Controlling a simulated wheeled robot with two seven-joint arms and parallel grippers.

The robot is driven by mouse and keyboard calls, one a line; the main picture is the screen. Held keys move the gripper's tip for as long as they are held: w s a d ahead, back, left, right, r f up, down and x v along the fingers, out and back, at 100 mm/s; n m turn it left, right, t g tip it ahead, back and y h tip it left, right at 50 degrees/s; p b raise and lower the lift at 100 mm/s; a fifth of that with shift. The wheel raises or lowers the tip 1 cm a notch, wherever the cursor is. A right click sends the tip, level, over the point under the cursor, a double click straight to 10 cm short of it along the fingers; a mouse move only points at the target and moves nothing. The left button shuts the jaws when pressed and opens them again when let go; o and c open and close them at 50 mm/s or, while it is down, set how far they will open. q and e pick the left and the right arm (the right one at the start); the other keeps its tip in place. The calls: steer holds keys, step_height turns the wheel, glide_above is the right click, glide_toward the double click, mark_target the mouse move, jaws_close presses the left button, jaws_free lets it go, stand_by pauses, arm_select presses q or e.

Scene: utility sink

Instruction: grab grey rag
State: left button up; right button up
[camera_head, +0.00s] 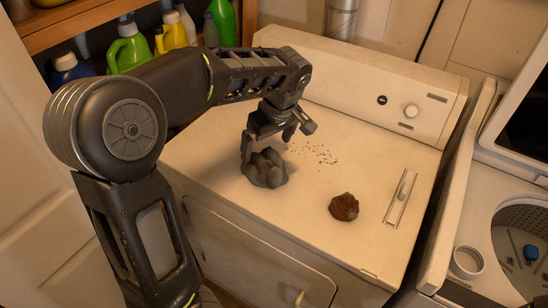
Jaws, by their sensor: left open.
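A crumpled grey rag (265,169) lies on the white top of the dryer (390,160), left of the middle. My left gripper (267,147) is open and points down over the rag. One finger comes down at the rag's left edge and the other is above it to the right. I cannot tell whether the fingers touch the rag. My right gripper is not in view.
A brown crumpled object (344,207) lies right of the rag, with dark specks (318,154) behind it. A washer (470,285) with its lid up stands at the right. Bottles (128,48) fill a wooden shelf at the back left.

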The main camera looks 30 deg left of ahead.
mark_target(263, 159)
arm_select(q)
steer(key=shift+s, duration=0.15)
steer(key=shift+x, duration=1.25)
steer(key=p+x, duration=0.2)
steer(key=x, duration=0.2)
steer(key=shift+f, duration=0.35)
steer(key=shift+a+f, duration=0.15)
steer(key=shift+f, duration=0.1)
